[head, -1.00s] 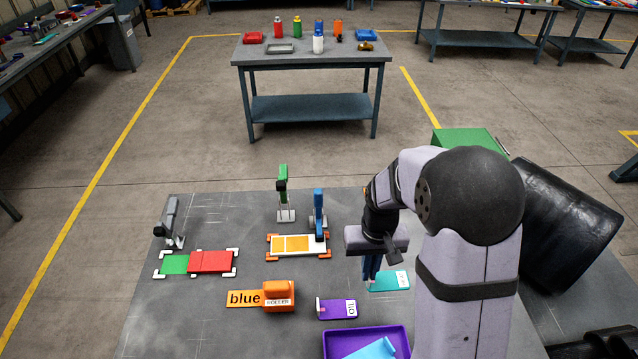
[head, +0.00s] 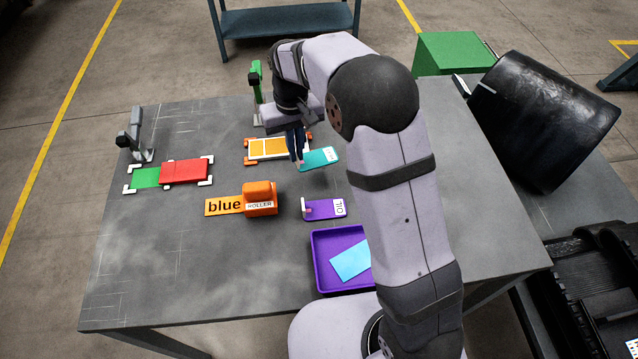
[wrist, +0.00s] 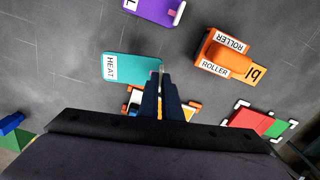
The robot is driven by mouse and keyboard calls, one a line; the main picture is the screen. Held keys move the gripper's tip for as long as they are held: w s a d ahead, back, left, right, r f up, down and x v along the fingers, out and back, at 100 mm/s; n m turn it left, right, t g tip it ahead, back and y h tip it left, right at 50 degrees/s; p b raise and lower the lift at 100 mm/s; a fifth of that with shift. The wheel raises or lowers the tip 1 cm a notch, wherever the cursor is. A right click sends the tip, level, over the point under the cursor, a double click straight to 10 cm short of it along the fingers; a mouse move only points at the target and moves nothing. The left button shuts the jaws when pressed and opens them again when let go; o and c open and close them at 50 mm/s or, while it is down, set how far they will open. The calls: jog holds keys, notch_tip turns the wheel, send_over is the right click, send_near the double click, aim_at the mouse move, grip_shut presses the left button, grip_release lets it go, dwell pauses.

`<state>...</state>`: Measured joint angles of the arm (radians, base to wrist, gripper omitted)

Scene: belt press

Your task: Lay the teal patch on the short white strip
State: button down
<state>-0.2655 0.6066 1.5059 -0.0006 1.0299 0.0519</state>
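The teal patch (head: 319,159), labelled HEAT in the wrist view (wrist: 133,67), is off the table, held by a small tab at its edge. My gripper (head: 298,160) is shut on that tab; its fingers also show in the wrist view (wrist: 160,80). The short white strip (wrist: 135,108) lies between orange corner brackets, just behind the gripper in the head view. An orange patch (head: 268,148) lies on it. My gripper hides the strip's right end in the head view, and the fingers cover part of it in the wrist view.
A red and green strip (head: 184,172) in white corners lies left, beside a grey clamp (head: 134,140). A green clamp (head: 256,85) stands behind the short strip. An orange roller (head: 259,198), purple OIL piece (head: 325,208) and purple tray (head: 320,270) with a light-blue sheet sit nearer.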

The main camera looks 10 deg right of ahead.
aim_at(299, 167)
jog(key=shift+m, duration=0.5)
jog(key=r, duration=0.1)
jog(key=w+r, duration=0.1)
jog(key=r, duration=0.2)
jog(key=shift+w+a+r, duration=0.1)
jog(key=shift+w+a, duration=0.05)
jog(key=shift+w, duration=0.1)
jog(key=shift+s+r, duration=0.15)
jog(key=shift+s, duration=0.2)
jog(key=shift+s+d+m, duration=0.35)
jog(key=shift+s+m, duration=0.35)
jog(key=shift+s, duration=0.2)
jog(key=shift+f+p, duration=1.6)
jog(key=shift+f, duration=3.45)
jog(key=shift+f, duration=0.1)
jog(key=shift+f, duration=0.15)
jog(key=c, duration=2)
grip_release()
